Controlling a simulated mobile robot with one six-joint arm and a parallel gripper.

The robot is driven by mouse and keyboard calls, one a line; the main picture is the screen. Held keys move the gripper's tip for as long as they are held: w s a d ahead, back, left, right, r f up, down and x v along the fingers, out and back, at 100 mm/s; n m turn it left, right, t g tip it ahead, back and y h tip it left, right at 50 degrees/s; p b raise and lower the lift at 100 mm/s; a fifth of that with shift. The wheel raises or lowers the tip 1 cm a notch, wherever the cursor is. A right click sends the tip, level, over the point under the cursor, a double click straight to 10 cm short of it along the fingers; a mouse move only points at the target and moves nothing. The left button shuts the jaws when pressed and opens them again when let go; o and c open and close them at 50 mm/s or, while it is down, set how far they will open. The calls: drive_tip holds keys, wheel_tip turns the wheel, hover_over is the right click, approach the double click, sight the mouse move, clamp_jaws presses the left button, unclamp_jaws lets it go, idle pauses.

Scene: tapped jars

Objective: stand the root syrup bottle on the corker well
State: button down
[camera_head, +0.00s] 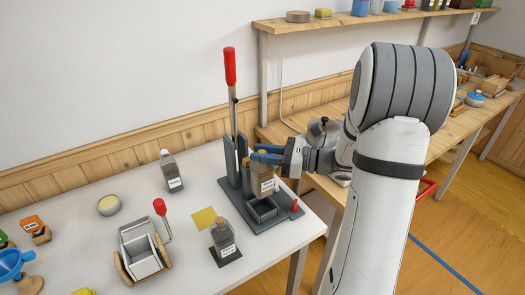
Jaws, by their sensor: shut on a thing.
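My gripper (268,154) reaches in from the right and is shut on a bottle (263,184) with brownish contents and a pale label. The label is too small to read, so I cannot tell from it that this is the root syrup bottle. The bottle hangs upright just over the well of the corker (263,209), a dark grey stand with a tall red-tipped lever (231,70). I cannot tell whether its base touches the well. My fingers hide the bottle's top.
A grey bottle (224,241) stands on a dark pad in front, and another bottle (171,172) stands at the back left. A grey bin with a red-knobbed lever (143,252), a yellow square (203,218) and a round tin (109,205) share the white table (75,215).

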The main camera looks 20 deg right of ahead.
drive_tip(key=shift+f+b, duration=2.25)
drive_tip(key=shift+f, duration=2.25)
drive_tip(key=c, duration=1.1)
unclamp_jaws()
drive_tip(key=shift+s, duration=0.1)
drive_tip(key=v, duration=0.8)
drive_tip(key=shift+p, duration=0.4)
